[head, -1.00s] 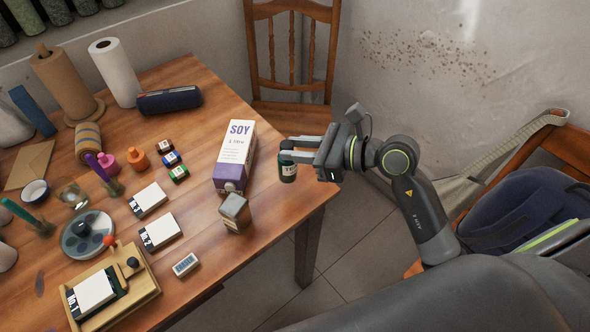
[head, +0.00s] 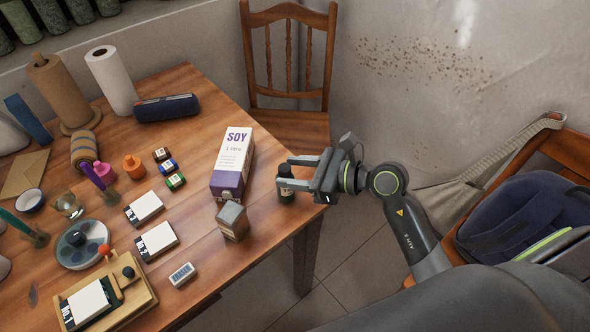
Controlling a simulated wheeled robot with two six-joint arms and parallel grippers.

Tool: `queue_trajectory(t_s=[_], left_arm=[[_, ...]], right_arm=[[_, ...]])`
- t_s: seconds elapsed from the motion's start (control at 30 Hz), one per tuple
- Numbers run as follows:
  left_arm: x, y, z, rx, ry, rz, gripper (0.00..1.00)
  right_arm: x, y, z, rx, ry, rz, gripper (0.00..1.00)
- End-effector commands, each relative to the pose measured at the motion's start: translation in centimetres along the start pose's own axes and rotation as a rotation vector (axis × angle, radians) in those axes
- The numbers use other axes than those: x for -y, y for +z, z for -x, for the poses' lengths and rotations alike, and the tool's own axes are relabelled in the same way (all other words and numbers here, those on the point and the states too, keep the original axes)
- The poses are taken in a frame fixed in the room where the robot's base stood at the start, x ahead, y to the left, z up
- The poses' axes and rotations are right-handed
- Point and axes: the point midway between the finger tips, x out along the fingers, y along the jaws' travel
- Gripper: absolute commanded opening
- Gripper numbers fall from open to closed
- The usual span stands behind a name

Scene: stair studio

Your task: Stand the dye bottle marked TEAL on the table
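My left gripper is not in view.
A chair (head: 290,120) stands behind the table.

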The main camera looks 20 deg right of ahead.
Motion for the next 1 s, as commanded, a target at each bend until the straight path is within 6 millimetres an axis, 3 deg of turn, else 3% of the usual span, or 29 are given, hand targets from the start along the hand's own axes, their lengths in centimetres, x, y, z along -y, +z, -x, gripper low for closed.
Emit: queue_trajectory(t_s=[0.37, 1.0], left_arm=[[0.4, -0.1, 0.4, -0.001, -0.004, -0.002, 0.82], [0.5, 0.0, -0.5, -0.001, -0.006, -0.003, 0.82]], right_arm=[[0.0, 0.4, 0.2, -0.001, 0.0, 0.001, 0.46], [0.0, 0.1, 7.9, -0.007, 0.0, 0.004, 0.46]])
